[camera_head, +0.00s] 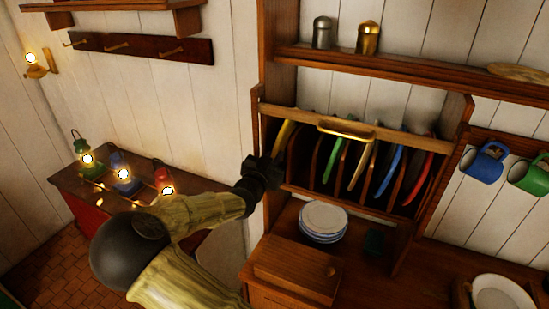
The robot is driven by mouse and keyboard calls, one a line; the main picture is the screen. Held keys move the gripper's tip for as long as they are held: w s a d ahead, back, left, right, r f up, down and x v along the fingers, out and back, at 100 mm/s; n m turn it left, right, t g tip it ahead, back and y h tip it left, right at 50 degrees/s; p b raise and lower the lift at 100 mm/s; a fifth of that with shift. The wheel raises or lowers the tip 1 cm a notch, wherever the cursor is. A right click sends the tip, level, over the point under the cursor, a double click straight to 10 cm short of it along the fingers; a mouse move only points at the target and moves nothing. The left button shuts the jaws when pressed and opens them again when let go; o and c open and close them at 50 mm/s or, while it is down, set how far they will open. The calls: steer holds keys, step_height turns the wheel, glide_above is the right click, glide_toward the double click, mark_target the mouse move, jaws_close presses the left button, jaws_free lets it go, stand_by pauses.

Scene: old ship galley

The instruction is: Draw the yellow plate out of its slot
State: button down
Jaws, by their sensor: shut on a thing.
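The yellow plate (283,135) stands on edge at the far left of the wooden plate rack (300,112). My gripper (277,168) reaches in from the left and is shut at the lower front edge of this plate. My dark wrist covers part of the rack's left side, so the fingertips and the plate's lower part are hard to see. The plate still appears between the rack's left side and the first divider.
Stacked plates (324,220) and a wooden box (296,266) stand below. Lit lanterns (122,175) stand left.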

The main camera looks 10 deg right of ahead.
steer(key=shift+w+r+p, duration=0.2)
steer(key=shift+r+p, duration=0.3)
steer(key=shift+r, duration=0.35)
steer(key=shift+d, duration=0.3)
steer(key=shift+s+a, duration=0.4)
steer(key=shift+a, duration=0.3)
steer(key=p+v, duration=0.7)
steer(key=v, duration=1.4)
steer(key=shift+s+p, duration=0.15)
steer(key=shift+p, duration=0.2)
stand_by(1.0)
